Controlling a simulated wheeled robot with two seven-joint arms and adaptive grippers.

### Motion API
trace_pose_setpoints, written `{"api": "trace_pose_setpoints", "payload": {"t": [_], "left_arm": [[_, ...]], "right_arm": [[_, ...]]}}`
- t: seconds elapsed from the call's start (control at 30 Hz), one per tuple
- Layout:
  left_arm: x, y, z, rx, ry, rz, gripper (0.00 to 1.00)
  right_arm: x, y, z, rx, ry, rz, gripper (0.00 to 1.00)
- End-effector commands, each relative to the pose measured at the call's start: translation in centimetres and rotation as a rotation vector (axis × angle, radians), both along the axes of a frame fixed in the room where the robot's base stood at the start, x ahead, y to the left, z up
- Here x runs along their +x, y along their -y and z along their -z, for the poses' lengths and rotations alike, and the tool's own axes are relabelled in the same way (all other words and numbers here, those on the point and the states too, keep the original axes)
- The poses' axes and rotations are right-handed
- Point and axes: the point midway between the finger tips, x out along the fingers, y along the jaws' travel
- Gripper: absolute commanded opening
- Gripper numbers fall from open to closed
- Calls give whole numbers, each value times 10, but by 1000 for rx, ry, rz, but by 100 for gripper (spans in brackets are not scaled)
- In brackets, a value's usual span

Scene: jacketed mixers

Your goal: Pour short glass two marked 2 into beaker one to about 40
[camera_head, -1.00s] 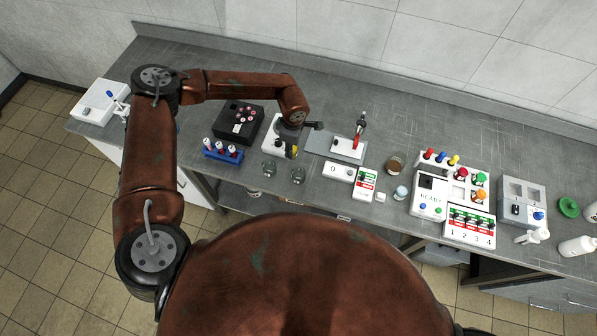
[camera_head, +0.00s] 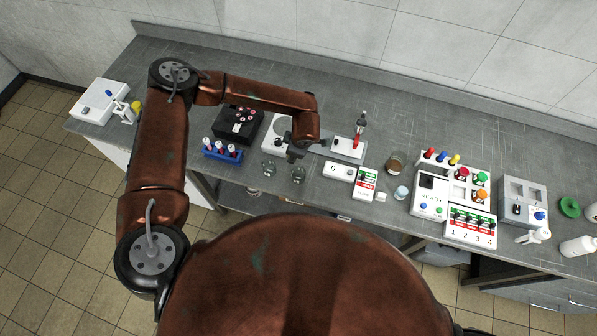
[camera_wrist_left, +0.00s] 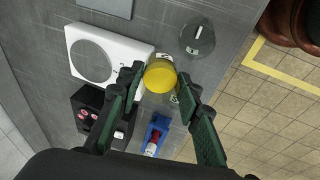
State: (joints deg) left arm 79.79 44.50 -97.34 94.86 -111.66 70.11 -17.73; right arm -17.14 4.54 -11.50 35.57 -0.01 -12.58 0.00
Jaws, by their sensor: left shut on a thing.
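My left gripper (camera_head: 294,154) is over the front part of the bench, above and behind two clear glass vessels. In the left wrist view its fingers (camera_wrist_left: 160,82) are shut on a glass with yellow liquid (camera_wrist_left: 160,76). The held glass is hidden in the head view, and I cannot read its mark. One clear vessel (camera_head: 298,175) stands at the front edge; in the wrist view it (camera_wrist_left: 197,38) carries a small white label, apparently 1. The other clear vessel (camera_head: 268,168) stands to its left, partly behind the held glass in the wrist view. My right gripper is out of view.
A white plate device (camera_head: 274,142) and a black box (camera_head: 238,123) stand behind the vessels. A blue rack (camera_head: 222,152) with tubes is to the left. A white display (camera_head: 339,171) and several control boxes are to the right.

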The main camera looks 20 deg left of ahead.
Motion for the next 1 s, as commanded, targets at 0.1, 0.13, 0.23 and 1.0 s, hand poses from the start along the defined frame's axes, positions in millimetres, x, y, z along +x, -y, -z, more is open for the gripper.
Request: {"api": "trace_pose_setpoints", "payload": {"t": [0.1,0.13,0.23,1.0], "left_arm": [[-2,2,3,20,16,2,5],[-3,2,4,25,22,1,5],[-4,3,5,38,37,1,5],[-6,6,22,147,157,3,5]], "right_arm": [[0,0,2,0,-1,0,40],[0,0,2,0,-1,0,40],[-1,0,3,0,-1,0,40],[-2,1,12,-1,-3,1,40]]}}
